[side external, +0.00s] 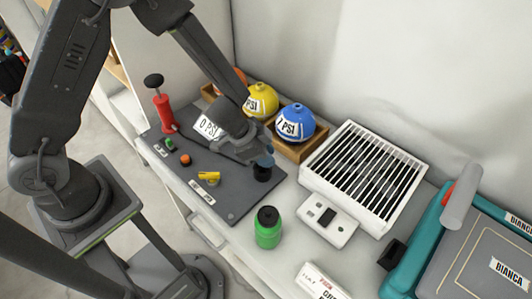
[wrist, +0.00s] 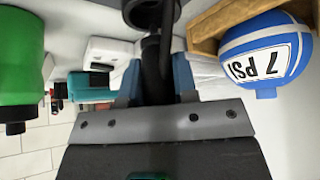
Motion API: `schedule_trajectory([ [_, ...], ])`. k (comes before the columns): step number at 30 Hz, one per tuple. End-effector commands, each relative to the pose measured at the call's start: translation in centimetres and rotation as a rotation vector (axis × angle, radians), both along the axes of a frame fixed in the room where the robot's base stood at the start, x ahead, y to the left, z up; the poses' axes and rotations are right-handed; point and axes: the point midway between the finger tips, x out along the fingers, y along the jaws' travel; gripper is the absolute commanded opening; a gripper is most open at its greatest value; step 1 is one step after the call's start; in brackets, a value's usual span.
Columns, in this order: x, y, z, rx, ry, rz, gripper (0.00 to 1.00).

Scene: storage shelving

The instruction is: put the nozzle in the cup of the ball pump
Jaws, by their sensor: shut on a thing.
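The red ball pump (side external: 165,112) with a black handle stands at the back left of the dark board (side external: 235,195). A small black cup (side external: 262,172) is on the board's right part. My gripper (side external: 263,160) is just above the cup, its blue fingertips close to the rim. In the wrist view, my gripper (wrist: 156,80) is shut on a dark piece, which I take for the nozzle (wrist: 152,68). It reaches toward the round black cup (wrist: 150,12) at the top edge. I cannot tell whether its tip is inside the cup; the hose is not clear.
A wooden tray (side external: 288,147) holds a yellow ball (side external: 261,101) and a blue ball (side external: 295,122) close behind my gripper. A green bottle (side external: 268,228) stands in front. A white slatted box (side external: 365,170) and white device (side external: 327,218) are to the right.

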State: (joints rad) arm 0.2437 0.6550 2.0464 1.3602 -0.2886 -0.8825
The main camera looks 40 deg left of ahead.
Motion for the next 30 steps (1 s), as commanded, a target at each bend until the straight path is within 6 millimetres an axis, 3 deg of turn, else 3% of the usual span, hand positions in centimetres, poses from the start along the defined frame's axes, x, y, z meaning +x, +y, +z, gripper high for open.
schedule_trajectory([
  [30, 0.0, 0.0, -1.4, -0.001, 0.001, 0.002, 0.00],
])
